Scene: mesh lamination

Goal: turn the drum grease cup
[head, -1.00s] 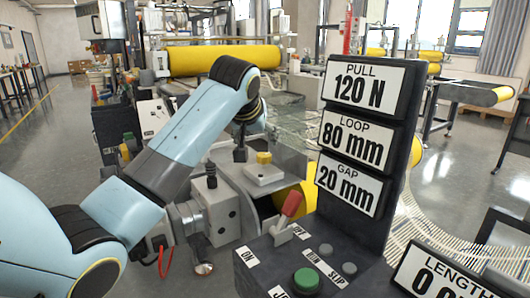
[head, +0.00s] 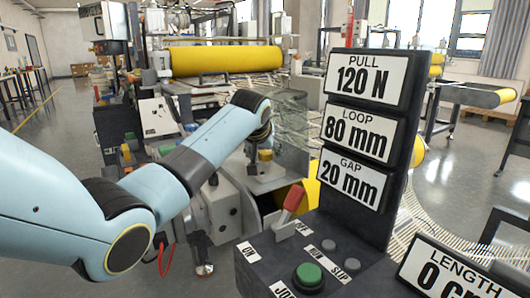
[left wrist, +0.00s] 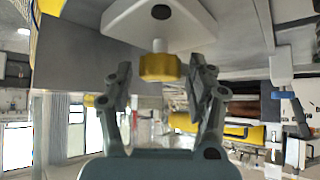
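The grease cup shows as a yellow knurled cap (left wrist: 160,67) on a short pale stem under a white block (left wrist: 165,22) in the left wrist view, which looks upside down. In the head view the yellow cap (head: 265,155) sits on the machine, partly hidden by my left wrist. My left gripper (left wrist: 159,75) is open, with one finger on each side of the cap and a gap on both sides. In the head view my left gripper (head: 252,150) is mostly hidden behind my arm. My right gripper is not in view.
A dark control panel (head: 330,255) with a red lever (head: 290,203) and a green button (head: 308,275) stands close on the right. Its sign post (head: 365,120) rises beside the cup area. A yellow roller (head: 225,60) lies behind. Open floor shows at far left.

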